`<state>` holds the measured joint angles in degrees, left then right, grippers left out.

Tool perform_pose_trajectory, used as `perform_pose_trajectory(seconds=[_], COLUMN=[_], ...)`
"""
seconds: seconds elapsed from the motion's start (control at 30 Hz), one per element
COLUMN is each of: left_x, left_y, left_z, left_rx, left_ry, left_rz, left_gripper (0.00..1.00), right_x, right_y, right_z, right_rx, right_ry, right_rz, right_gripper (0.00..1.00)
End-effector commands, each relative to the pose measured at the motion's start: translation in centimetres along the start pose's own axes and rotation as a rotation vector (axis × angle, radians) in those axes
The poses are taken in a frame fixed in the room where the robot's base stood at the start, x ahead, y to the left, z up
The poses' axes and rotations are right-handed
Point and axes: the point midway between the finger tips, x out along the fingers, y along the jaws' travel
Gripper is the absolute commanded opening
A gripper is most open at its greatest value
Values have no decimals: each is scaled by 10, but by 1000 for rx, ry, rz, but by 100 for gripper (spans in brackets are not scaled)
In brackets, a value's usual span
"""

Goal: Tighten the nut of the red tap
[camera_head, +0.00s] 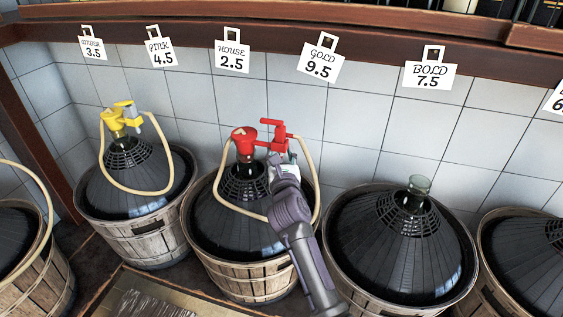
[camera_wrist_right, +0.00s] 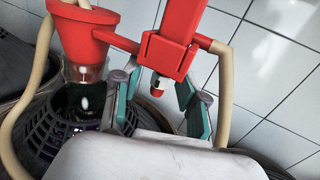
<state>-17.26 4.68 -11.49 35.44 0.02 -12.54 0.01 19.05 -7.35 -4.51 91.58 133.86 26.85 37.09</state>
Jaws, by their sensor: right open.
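The red tap (camera_head: 276,137) stands on the neck of the middle demijohn, beside its red stopper (camera_head: 244,140), with a beige hose looping down. In the right wrist view the tap body (camera_wrist_right: 172,45) is large, and a small red and dark nut (camera_wrist_right: 157,86) shows on its underside. My right gripper (camera_head: 281,161) is just below the tap in the head view. In the wrist view its teal-padded fingers (camera_wrist_right: 158,90) are open, one on each side of the nut, with gaps between. I cannot tell their exact depth relative to it. My left gripper is out of view.
The middle demijohn sits in a wooden basket (camera_head: 249,285). A demijohn with a yellow tap (camera_head: 117,119) stands left, and one with an open glass neck (camera_head: 418,187) stands right. The tiled wall (camera_head: 375,125) is close behind. Price tags hang from the shelf.

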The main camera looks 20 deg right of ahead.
Motion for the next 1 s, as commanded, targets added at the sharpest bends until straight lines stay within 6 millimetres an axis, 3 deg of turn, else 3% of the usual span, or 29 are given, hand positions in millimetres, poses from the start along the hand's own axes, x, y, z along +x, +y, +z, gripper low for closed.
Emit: perform_pose_trajectory(seconds=[0.53, 0.7, 1.0], left_x=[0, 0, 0], left_y=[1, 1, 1], left_z=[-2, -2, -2], left_rx=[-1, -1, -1], left_ry=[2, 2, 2], left_rz=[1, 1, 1], left_gripper=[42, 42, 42], right_x=[-101, -114, -116], right_y=[1, 0, 0], right_z=[-1, -1, 0], right_rx=[0, 1, 1], right_ry=[2, 2, 1], right_rz=[1, 0, 0], right_gripper=[43, 43, 43])
